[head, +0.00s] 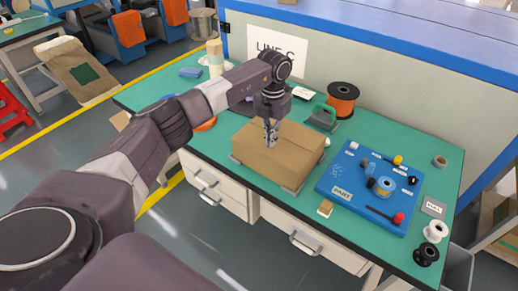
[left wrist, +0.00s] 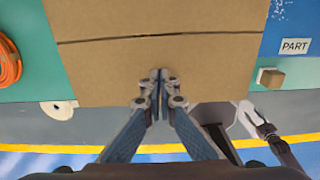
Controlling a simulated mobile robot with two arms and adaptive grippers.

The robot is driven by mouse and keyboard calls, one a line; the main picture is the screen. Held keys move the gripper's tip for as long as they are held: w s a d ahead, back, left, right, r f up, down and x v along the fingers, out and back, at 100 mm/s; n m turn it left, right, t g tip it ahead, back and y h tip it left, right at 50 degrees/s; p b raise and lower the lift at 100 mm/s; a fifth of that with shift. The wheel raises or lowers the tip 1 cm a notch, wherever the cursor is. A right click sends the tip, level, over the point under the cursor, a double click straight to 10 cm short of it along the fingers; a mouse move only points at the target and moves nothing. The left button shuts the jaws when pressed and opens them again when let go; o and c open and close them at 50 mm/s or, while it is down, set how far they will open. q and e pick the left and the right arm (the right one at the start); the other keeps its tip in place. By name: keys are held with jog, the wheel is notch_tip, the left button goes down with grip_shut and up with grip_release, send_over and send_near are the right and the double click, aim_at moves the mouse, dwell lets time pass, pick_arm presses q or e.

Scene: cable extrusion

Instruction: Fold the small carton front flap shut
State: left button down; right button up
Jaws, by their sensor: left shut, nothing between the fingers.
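The small brown carton (head: 300,150) stands on the green worktop, its top looking nearly flat. In the left wrist view, a dark seam runs across the carton, with the far part (left wrist: 150,17) above it and the front flap (left wrist: 100,72) below it. The flap lies close to level with the rest; I cannot tell whether it is fully down. My left gripper (head: 271,140) is shut and empty, pointing down at the carton top. Its fingertips (left wrist: 160,78) are together over the front flap; contact is not clear. My right gripper does not clearly show.
A blue parts board (head: 345,178) lies right of the carton, with a small wooden block (head: 326,208) near it. An orange cable spool (head: 342,99) stands behind. White (head: 435,231) and black (head: 426,254) spools stand at the right front edge.

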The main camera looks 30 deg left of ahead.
pick_arm(q)
jog(key=shift+s+f, duration=0.4)
jog(key=shift+f, duration=0.3)
jog(key=shift+d, duration=0.1)
notch_tip(320, 180, up, 10)
jog(key=p, duration=0.6)
jog(key=shift+w+p, duration=0.3)
jog(key=shift+w, duration=0.05)
jog(key=shift+r, duration=0.1)
